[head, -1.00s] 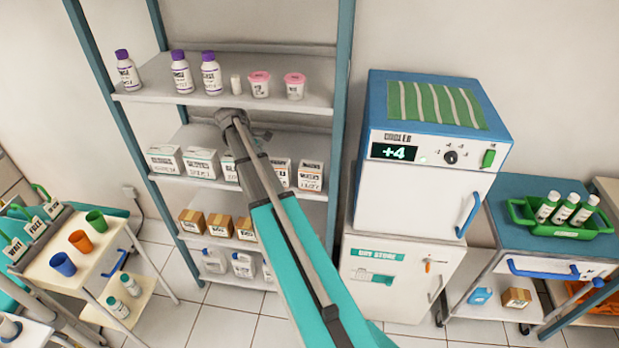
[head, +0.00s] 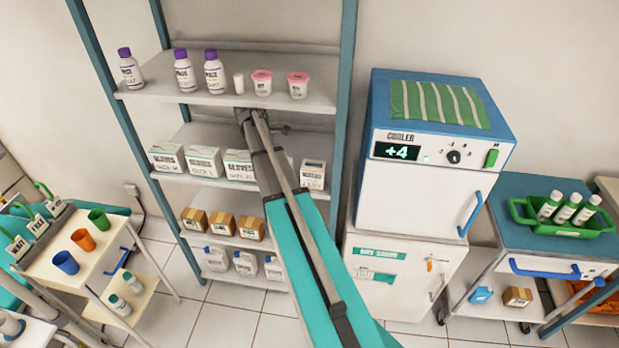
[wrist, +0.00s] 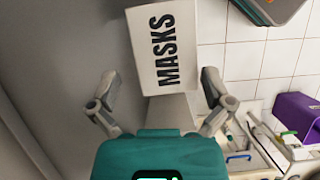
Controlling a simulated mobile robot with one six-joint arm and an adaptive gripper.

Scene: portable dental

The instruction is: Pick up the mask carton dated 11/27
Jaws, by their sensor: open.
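In the wrist view a white carton (wrist: 165,48) marked "MASKS" in black is close ahead. Its near end lies between the two spread fingers of my gripper (wrist: 160,90); no contact shows. No date is readable on the face in view. In the head view several white cartons (head: 204,161) stand in a row on the second shelf, with another carton (head: 312,174) at the right end. My gripper (head: 265,122) is at that shelf level, and my arm hides part of the row.
The shelf above (head: 220,96) holds purple-capped bottles and pink-lidded tubs close over my gripper. Brown boxes (head: 222,225) and white jugs (head: 245,263) stand on the lower shelves. A teal rack post (head: 344,110) and the cooler (head: 420,195) are to the right.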

